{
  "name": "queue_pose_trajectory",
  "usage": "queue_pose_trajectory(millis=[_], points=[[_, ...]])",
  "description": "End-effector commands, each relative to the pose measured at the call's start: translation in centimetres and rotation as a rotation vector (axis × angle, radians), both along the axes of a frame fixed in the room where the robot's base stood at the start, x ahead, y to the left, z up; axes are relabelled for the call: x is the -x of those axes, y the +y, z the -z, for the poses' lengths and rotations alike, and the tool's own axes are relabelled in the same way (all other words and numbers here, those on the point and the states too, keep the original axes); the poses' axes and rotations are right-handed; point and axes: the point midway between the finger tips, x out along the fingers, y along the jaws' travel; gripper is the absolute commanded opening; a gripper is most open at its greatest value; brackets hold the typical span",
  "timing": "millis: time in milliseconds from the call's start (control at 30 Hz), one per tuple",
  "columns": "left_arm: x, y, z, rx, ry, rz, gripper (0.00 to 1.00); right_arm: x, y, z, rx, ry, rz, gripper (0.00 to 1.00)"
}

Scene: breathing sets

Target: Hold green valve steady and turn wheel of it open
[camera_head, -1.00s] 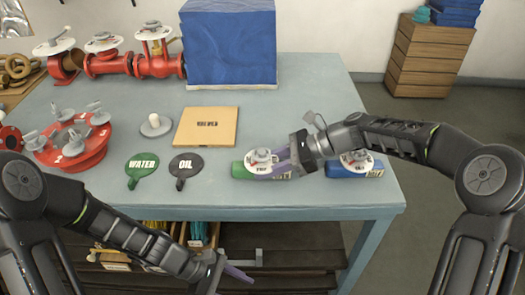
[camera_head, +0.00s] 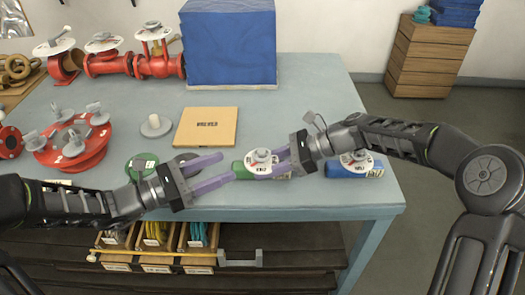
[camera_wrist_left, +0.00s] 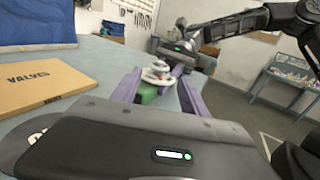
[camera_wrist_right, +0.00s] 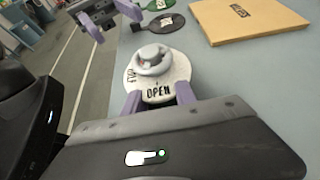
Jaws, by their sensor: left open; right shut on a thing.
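The green valve (camera_head: 243,170) lies near the table's front edge, with a white dial and grey wheel (camera_head: 261,156) on top. The wheel also shows in the right wrist view (camera_wrist_right: 153,57), where the dial reads OPEN on the near side. My right gripper (camera_head: 281,162) is shut on the green valve from its right side. My left gripper (camera_head: 228,167) is open, its purple fingers spread just left of the valve and pointing at it. In the left wrist view the valve (camera_wrist_left: 149,94) shows between the open fingers.
A cardboard VALVES box (camera_head: 206,127) lies behind. A red flanged part (camera_head: 75,147) stands at left, and a blue crate (camera_head: 228,45) at the back. Round tags lie partly hidden by my left arm.

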Motion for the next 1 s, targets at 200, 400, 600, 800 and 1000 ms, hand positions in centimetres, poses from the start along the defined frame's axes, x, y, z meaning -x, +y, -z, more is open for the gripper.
queue_pose_trajectory(millis=[200, 400, 600, 800, 1000], points=[[-0.9, -1.9, 0.0, 0.001, 0.000, 0.004, 0.52, 0.0, 0.0, 0.0, 0.000, 0.000, 0.000, 0.10], [-2.6, -5.1, 0.0, 0.001, 0.000, 0.007, 0.52, 0.0, 0.0, 0.0, 0.000, 0.000, 0.000, 0.10], [-4.4, -8.4, 0.0, 0.000, 0.001, 0.005, 0.52, 0.0, 0.0, 0.0, 0.000, 0.000, 0.000, 0.10], [-5.5, -10.2, 0.0, -0.001, 0.000, 0.003, 0.52, 0.0, 0.0, 0.0, 0.000, 0.000, 0.000, 0.10], [-5.7, -10.5, 0.0, -0.001, 0.000, 0.002, 0.52, 0.0, 0.0, 0.0, 0.000, 0.000, 0.000, 0.10]])
